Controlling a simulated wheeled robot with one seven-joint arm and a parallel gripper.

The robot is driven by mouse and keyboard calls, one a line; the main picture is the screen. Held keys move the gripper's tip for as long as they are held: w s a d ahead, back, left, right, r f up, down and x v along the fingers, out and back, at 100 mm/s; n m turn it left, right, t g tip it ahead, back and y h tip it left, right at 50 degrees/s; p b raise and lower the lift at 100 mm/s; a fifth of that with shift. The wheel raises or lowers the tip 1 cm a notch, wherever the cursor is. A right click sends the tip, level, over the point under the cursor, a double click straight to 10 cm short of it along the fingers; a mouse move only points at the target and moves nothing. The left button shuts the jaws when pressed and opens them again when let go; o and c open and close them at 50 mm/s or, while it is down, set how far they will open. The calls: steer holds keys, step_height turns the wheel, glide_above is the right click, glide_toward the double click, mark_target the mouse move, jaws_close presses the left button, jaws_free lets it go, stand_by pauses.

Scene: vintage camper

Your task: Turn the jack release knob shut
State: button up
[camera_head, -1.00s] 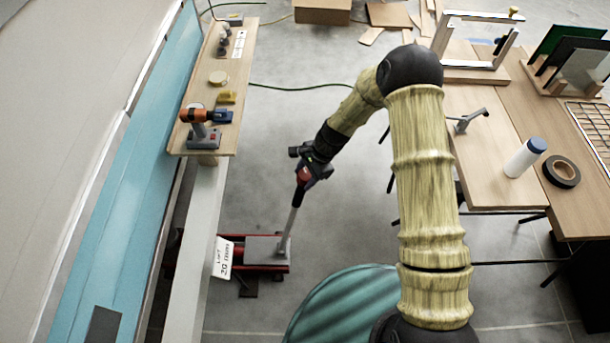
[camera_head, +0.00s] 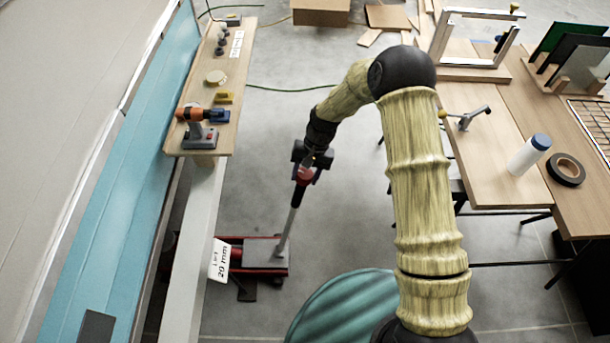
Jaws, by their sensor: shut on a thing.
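A red floor jack with a grey top plate (camera_head: 264,253) stands on the floor beside the teal camper wall. A long grey handle (camera_head: 288,225) rises from it, tilted slightly to the right. My gripper (camera_head: 304,176) is shut on the red upper end of this handle. The fingers are small and partly hidden by the gripper body. I cannot make out the release knob on the jack. A white card (camera_head: 220,260) reading "Lift 20 mm" hangs at the jack's left.
Wooden tables at right hold a white bottle (camera_head: 529,155), a tape roll (camera_head: 566,169) and a clamp (camera_head: 466,117). A ribbed teal round object (camera_head: 335,308) lies in front. Grey floor between is clear.

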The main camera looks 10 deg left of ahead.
steer(key=n, duration=0.3)
steer(key=shift+w+r+n+h+b, duration=0.1)
steer(key=shift+n+h+b, duration=0.2)
steer(key=shift+h, duration=0.1)
steer(key=o, duration=1)
steer(key=b+v, duration=0.1)
steer(key=v, duration=1.6)
steer(key=shift+r+b, duration=0.2)
steer(key=shift+b, duration=0.15)
